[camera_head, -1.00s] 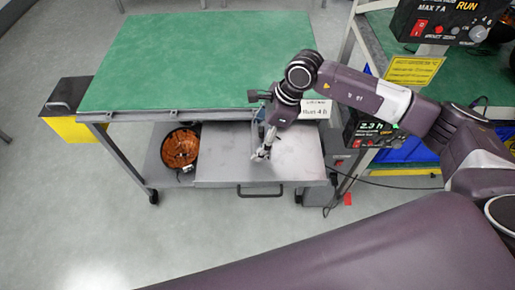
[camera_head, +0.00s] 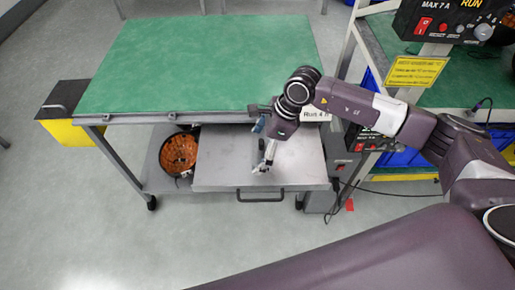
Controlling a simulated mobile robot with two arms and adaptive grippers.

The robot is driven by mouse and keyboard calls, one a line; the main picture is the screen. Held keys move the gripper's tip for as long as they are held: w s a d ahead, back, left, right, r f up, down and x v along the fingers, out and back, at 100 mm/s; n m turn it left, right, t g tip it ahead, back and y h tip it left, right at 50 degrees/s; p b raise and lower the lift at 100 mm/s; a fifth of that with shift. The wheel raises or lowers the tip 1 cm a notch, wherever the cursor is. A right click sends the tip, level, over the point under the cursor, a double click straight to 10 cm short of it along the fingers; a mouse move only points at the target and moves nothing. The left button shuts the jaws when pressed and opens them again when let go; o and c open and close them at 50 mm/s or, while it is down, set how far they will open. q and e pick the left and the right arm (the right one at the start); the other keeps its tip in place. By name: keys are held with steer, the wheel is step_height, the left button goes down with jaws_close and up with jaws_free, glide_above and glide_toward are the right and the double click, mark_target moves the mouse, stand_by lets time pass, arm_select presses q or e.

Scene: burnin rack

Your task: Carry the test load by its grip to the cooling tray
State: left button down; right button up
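My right gripper (camera_head: 264,167) points down over the front part of a flat grey metal drawer or tray (camera_head: 222,165) under the green-topped table. It is too small to tell whether its fingers are open or shut, and I see no clear load in it. The tray has a dark bar handle (camera_head: 260,199) on its front edge, just below the gripper in the picture. I cannot single out the test load or tell for certain whether this tray is the cooling tray. My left gripper is not in view.
A round dark pan with orange-brown contents (camera_head: 180,152) sits left of the tray. The green tabletop (camera_head: 205,62) is bare. A yellow bin (camera_head: 68,131) stands at the left. A rack with a control box (camera_head: 448,22) stands at the right. The front floor is clear.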

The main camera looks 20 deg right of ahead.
steer(key=shift+d+r, duration=0.1)
steer(key=shift+r, duration=0.3)
steer(key=v, duration=1.1)
steer(key=shift+r+b, duration=0.25)
steer(key=shift+b, duration=0.2)
steer(key=shift+s+d, duration=0.1)
steer(key=shift+d, duration=0.05)
